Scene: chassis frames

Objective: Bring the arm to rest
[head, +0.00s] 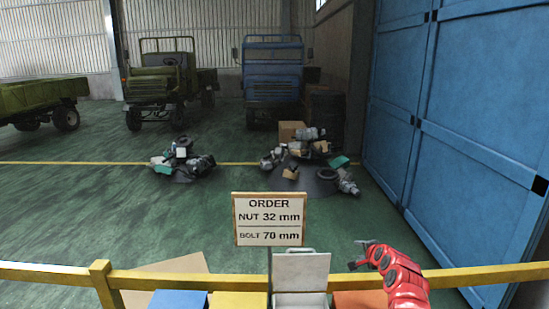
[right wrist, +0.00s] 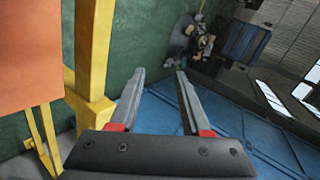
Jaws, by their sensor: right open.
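My right arm is red and comes in at the lower right of the head view. Its gripper (head: 367,255) is raised near the yellow rail, to the right of the order sign. In the right wrist view the gripper (right wrist: 162,80) has its two grey fingers apart, with nothing between them. Beyond the fingers lie the green floor and a blue surface. My left gripper is not in the head view.
A yellow rail (head: 470,278) crosses the front. An order sign (head: 269,219) reads nut 32 mm, bolt 70 mm. A white open-lidded box (head: 302,268), a blue bin (head: 178,300) and a yellow bin (head: 238,301) stand below. Blue doors (head: 455,120) rise at right.

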